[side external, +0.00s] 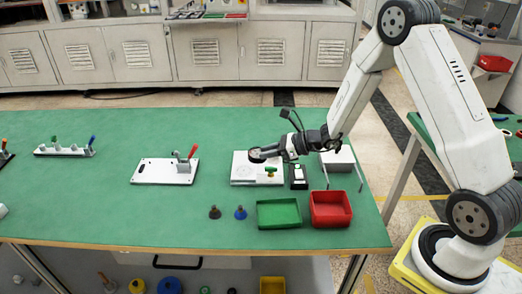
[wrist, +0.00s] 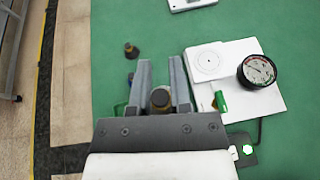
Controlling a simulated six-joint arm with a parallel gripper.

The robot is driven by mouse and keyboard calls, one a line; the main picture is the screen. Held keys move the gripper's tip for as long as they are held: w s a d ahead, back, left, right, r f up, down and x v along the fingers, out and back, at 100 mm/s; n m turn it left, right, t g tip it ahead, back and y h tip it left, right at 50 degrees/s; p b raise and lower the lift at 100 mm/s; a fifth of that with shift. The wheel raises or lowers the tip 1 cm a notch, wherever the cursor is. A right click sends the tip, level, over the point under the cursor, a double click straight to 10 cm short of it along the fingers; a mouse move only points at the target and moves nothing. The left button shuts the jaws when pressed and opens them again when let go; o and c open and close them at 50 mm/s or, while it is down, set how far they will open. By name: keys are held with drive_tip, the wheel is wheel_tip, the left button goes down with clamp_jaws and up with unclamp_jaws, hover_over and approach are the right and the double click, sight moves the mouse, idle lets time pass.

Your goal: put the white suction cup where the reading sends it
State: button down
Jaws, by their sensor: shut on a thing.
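My gripper (wrist: 162,62) is shut on a small suction cup (wrist: 160,98). Its brownish fitting and dark ring show between the fingers; the cup's colour is hidden. In the side view the fingertips and held piece are hard to make out near the white fixture. A round dial gauge (wrist: 257,72) sits on the white fixture plate (wrist: 275,105), its needle too small to read. A green handle (wrist: 220,102) is beside it. A green tray (side external: 279,213) and a red bin (side external: 330,208) stand at the front right.
A dark brown suction cup (side external: 215,212) and a blue suction cup (side external: 241,212) stand left of the green tray. A white plate with a red-handled clamp (side external: 165,172) lies further left.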

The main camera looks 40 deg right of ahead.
drive_tip(key=shift+s+d, duration=0.1)
drive_tip(key=shift+d, duration=0.05)
drive_tip(key=shift+s+d+f, duration=0.1)
drive_tip(key=shift+s+d, duration=0.05)
drive_tip(key=s+d+f+n+g+y, duration=0.1)
drive_tip(key=s+d+n+g+y, duration=0.2)
drive_tip(key=s, duration=0.5)
drive_tip(key=n+g, duration=0.1)
drive_tip(key=n, duration=0.1)
hover_over(328, 193)
drive_tip(key=s+a, duration=0.3)
drive_tip(key=a, duration=0.2)
drive_tip(key=shift+w+d+f+y, duration=0.1)
drive_tip(key=shift+w+y, duration=0.15)
drive_tip(key=shift+y, duration=0.15)
drive_tip(key=shift+f, duration=0.1)
drive_tip(key=shift+f, duration=2.1)
drive_tip(key=shift+f, duration=0.15)
drive_tip(key=shift+f, duration=1.65)
